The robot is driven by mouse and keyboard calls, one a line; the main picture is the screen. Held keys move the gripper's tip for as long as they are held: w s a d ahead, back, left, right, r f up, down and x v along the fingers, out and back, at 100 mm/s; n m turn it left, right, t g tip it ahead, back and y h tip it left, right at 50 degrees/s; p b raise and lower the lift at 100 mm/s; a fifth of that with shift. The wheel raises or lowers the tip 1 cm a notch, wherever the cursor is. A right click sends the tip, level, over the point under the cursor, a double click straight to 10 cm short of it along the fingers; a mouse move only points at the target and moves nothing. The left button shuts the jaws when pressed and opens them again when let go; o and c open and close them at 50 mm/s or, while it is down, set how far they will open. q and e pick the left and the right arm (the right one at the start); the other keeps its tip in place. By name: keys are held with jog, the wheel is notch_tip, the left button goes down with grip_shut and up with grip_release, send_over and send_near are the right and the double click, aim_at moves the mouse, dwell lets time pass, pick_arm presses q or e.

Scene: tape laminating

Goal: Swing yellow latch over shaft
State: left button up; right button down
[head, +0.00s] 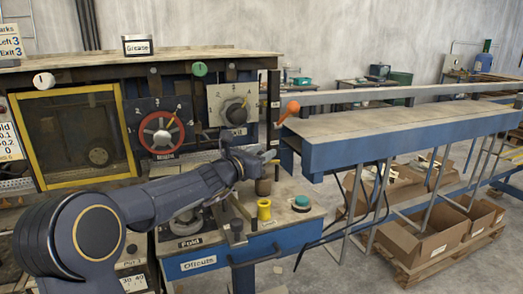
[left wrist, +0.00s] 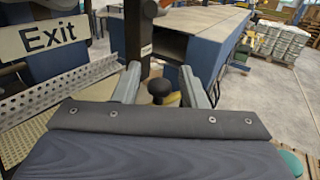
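My left gripper (head: 262,158) reaches in from the left over the blue bench; it also shows in the left wrist view (left wrist: 163,84). Its two grey fingers are apart, and nothing is held between them. A dark round knob (left wrist: 160,88) shows between the fingers in the left wrist view, with a small yellow part (left wrist: 173,100) just behind it. I cannot tell whether this is the latch or whether the fingers touch it. A yellow spool-like piece (head: 264,211) stands on the bench below the gripper. The shaft cannot be made out clearly. My right gripper is out of view.
A green-topped button (head: 301,201) sits right of the yellow piece. An orange knob (head: 293,107) sticks out by the long blue-sided table (head: 400,128). A red dial (head: 161,132) is on the panel behind. An Exit sign (left wrist: 50,38) and perforated guard (left wrist: 60,90) lie left.

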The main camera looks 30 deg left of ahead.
aim_at(261, 153)
pick_arm(q)
jog(key=shift+r, duration=0.45)
notch_tip(261, 153, up, 3)
jog(key=shift+s+p, duration=0.1)
jog(key=shift+p, duration=0.55)
jog(key=s+d+r+p, duration=0.1)
jog(key=s+d+r, duration=0.2)
jog(key=s, duration=0.3)
jog(key=s+d+r+p, duration=0.1)
jog(key=s+d+r, duration=0.2)
jog(key=s+r, duration=0.3)
jog(key=shift+d, duration=0.35)
